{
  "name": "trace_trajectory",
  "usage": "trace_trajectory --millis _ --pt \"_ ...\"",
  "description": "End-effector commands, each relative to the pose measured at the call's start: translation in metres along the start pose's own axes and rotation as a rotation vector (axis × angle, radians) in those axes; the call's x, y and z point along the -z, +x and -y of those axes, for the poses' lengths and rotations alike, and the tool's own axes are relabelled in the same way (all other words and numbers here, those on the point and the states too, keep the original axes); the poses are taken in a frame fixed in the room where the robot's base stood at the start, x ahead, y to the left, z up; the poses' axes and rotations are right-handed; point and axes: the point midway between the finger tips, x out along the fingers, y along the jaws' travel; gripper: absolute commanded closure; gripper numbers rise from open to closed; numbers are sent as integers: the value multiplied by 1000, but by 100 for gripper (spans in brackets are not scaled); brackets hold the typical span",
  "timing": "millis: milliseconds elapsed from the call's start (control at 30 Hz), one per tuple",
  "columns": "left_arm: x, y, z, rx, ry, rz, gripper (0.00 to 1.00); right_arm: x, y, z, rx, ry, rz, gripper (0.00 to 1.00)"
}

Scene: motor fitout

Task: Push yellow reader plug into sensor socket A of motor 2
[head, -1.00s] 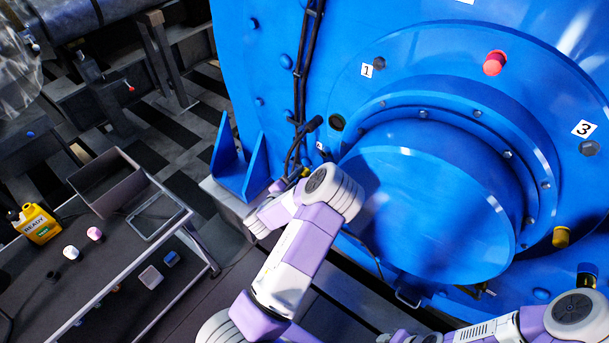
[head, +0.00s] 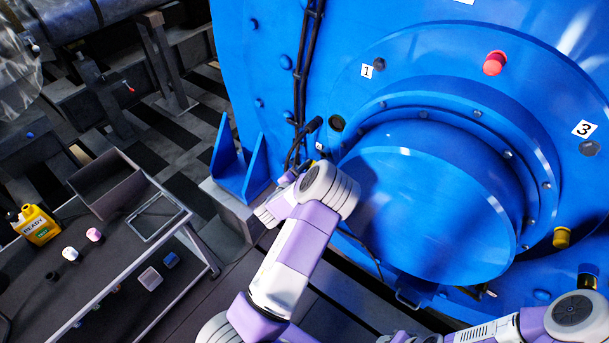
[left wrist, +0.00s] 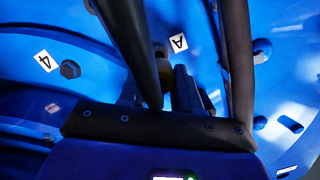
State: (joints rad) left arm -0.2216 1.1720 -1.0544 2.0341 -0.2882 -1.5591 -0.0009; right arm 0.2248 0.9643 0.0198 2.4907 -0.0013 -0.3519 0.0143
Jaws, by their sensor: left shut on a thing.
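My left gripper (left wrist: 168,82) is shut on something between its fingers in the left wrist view. The held yellow reader plug is mostly hidden there by the fingers and a thick black cable. The white label A (left wrist: 179,42) on the blue motor (left wrist: 285,40) is just beyond the fingertips. A small brass-coloured part (left wrist: 160,48) shows beside the label; I cannot tell whether it is plug or socket. In the head view my left wrist covers the gripper, close to the left lower side of the motor's round hub (head: 420,200). My right gripper is out of view; only its arm shows at lower right.
A red cap (head: 494,63) and a yellow cap (head: 561,237) stick out of the motor face. A grey cart (head: 125,262) stands at left with a yellow bottle (head: 38,225).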

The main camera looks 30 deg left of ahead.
Motion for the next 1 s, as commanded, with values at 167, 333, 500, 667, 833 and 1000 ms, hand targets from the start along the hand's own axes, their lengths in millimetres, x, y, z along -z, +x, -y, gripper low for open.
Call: trace_trajectory --millis 167,333,500,667,833,1000 --pt "1 10 0 0 0 0 97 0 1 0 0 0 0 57" --pt "2 13 0 0 -1 -1 97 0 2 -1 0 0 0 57" --pt "2 13 0 0 -1 0 97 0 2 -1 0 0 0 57" --pt "2 13 0 0 -1 0 97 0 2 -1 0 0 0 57" --pt "2 13 1 2 -2 0 97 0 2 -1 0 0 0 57" --pt "2 13 0 0 -1 0 97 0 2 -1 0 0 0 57"
